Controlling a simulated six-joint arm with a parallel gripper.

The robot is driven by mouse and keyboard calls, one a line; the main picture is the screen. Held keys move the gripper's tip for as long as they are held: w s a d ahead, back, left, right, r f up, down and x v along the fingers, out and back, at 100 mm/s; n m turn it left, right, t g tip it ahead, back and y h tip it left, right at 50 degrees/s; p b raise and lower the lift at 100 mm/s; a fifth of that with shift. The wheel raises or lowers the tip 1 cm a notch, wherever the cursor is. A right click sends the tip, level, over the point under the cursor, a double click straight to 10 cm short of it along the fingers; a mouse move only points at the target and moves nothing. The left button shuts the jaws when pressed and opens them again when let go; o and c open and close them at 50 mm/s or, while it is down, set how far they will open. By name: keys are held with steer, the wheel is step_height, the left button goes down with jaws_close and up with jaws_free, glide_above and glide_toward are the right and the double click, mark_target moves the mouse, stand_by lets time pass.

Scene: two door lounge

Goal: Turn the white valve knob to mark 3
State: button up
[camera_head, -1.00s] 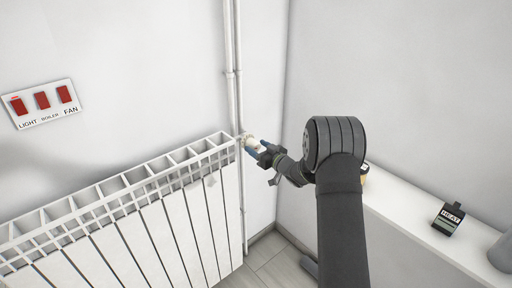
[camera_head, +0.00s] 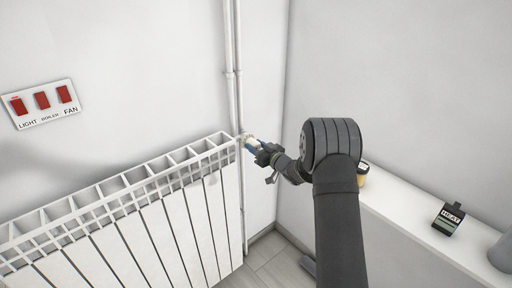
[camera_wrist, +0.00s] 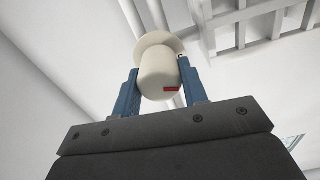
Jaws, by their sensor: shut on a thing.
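The white valve knob (camera_wrist: 158,72) sits between the two blue fingers of my gripper (camera_wrist: 158,88) in the wrist view. A red mark shows on the knob near the right finger. In the head view my gripper (camera_head: 250,146) is at the knob, by the top right corner of the radiator, and mostly covers it. The fingers are shut on the knob's sides. A wider pale collar (camera_wrist: 160,43) is behind the knob. I cannot read any numbers on the knob or collar.
The white radiator (camera_head: 150,215) stands left of the knob, with vertical pipes (camera_head: 233,90) behind. A switch panel (camera_head: 41,104) is on the left wall. A ledge (camera_head: 405,218) at right bears a dark HEAT box (camera_head: 448,218), a yellowish item (camera_head: 364,174) and a grey object (camera_head: 502,250).

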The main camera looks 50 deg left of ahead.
steer(key=m, duration=1.1)
steer(key=shift+w, duration=0.1)
steer(key=shift+f+m, duration=0.1)
steer(key=shift+m, duration=0.2)
stand_by(0.4)
steer(key=o, duration=1)
steer(key=shift+c, duration=0.2)
steer(key=shift+d, duration=0.15)
